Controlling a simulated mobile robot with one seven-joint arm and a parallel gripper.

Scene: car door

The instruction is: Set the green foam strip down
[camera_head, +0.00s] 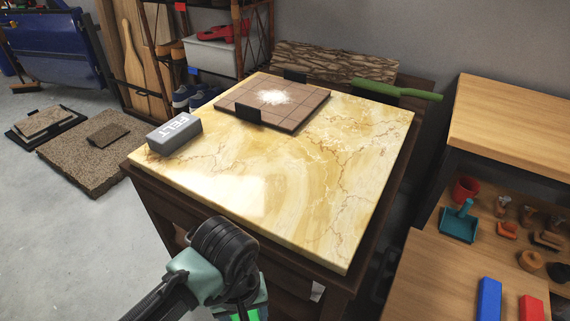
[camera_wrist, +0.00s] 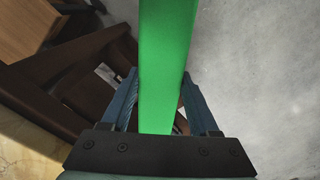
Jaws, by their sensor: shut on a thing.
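The green foam strip (camera_wrist: 164,65) is a bright green bar between the two fingers of my gripper (camera_wrist: 160,95) in the wrist view. My gripper is shut on it, and the strip runs out past the fingertips to the top edge of that view. In the head view a small bit of green (camera_head: 246,314) shows at the bottom edge under my wrist. The rest of the strip and the fingers are cut off there. My gripper is low, in front of the marble-topped table (camera_head: 260,208) and apart from its top.
On the marble top, a grey FELT block (camera_head: 175,134) stands at the left and a tiled board with white powder (camera_head: 300,112) lies at the back. A green-handled tool (camera_head: 397,89) lies at the back right. The front and middle of the top are clear. A wooden bench (camera_head: 450,276) stands right.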

